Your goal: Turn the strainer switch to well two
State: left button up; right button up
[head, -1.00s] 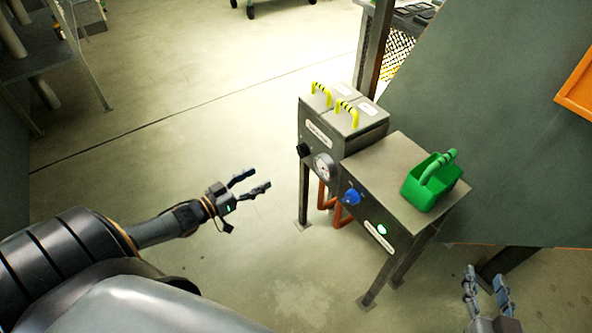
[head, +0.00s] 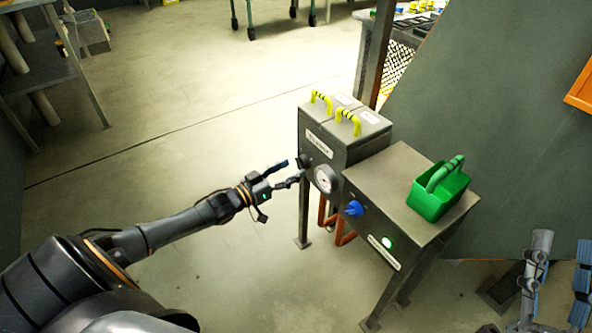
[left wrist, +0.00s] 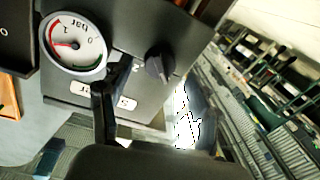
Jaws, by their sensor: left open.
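The strainer switch, a black rotary knob (left wrist: 158,67), sits on the front of the dark strainer box (head: 347,140). In the head view the knob (head: 304,160) is partly hidden by my left gripper (head: 292,170). That gripper is open, its fingertips close in front of the knob. In the left wrist view the open fingers (left wrist: 158,82) stand on either side of the knob; I cannot tell if they touch it. A small mark, perhaps a 2, shows left of the knob. Which well it points to is unclear. My right gripper (head: 562,250) is at the lower right, fingers apart and empty.
A round pressure gauge (head: 325,179) is right of the knob, close to my left fingers. The neighbouring cabinet (head: 388,186) has a blue knob (head: 354,208), a lit green button (head: 387,242) and a green handled bin (head: 441,192) on top. The floor left of the machine is clear.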

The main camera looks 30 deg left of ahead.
aim_at(302, 163)
pick_arm(q)
jog(key=shift+b+x, duration=0.3)
jog(key=shift+x, duration=0.95)
pick_arm(e)
jog(key=shift+s+d+r+t+y, duration=0.15)
jog(key=shift+s+r+t+y, duration=0.45)
jog(key=shift+s+r+t, duration=0.7)
jog(key=shift+s+r, duration=0.1)
pick_arm(q)
jog(key=c, duration=1.2)
